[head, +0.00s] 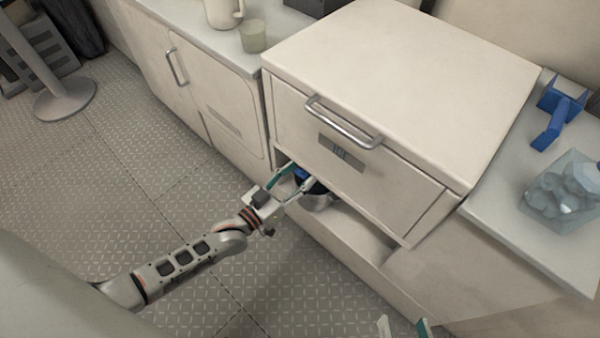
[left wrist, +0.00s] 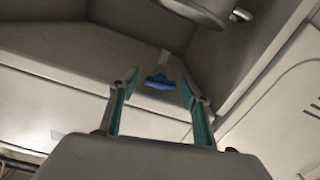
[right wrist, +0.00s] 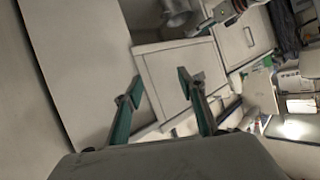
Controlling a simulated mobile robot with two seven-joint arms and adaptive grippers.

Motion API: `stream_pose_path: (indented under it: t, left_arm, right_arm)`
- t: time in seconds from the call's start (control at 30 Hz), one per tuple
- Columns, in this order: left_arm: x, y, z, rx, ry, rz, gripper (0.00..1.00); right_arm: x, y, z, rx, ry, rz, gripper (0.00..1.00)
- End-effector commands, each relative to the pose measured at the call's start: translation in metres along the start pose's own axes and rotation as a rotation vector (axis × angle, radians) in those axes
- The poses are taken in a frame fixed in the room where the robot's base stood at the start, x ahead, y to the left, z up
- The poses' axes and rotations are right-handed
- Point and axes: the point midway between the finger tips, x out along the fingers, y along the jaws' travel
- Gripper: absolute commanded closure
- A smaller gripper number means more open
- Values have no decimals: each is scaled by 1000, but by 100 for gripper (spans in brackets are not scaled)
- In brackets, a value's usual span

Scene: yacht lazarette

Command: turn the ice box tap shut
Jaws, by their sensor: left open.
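The ice box (head: 400,75) is a white chest with a metal front handle and an ICE label. Its tap has a blue handle (head: 301,173), low on the front and partly hidden by my left gripper (head: 294,181). In the left wrist view the blue tap handle (left wrist: 160,82) lies crosswise below a grey stem, framed between the open green-padded fingers. It looks slightly beyond the fingertips; no contact is clear. My right gripper (head: 404,328) is open and empty at the bottom edge of the head view; its spread fingers (right wrist: 162,83) show in the right wrist view.
A round metal vessel (head: 318,202) sits under the tap in the recess. A blue scoop (head: 553,125) and a clear tub of ice (head: 565,190) stand on the right counter. A pitcher (head: 222,13) and cup (head: 253,37) stand on the left. The patterned floor (head: 110,200) is open.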

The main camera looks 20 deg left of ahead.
Motion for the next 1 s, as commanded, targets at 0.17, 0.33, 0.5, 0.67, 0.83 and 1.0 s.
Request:
stream_pose_path:
  t: [0.17,0.33,0.5,0.67,0.83,1.0]
  left_arm:
    - [0,0,0,0,0,0,53]
    - [0,0,0,0,0,0,92]
    - [0,0,-1,17,1,-1,92]
    - [1,0,-2,141,2,-1,92]
    - [0,0,-1,183,1,-1,92]
    - [0,0,0,183,0,0,92]
  right_arm:
    - [0,0,-1,5,2,3,60]
    - [1,1,-1,7,3,7,60]
    - [1,2,-2,4,5,8,60]
    - [0,6,-6,-27,5,16,60]
    - [-1,12,-1,-58,-11,19,60]
    - [-1,11,0,-59,-12,16,60]
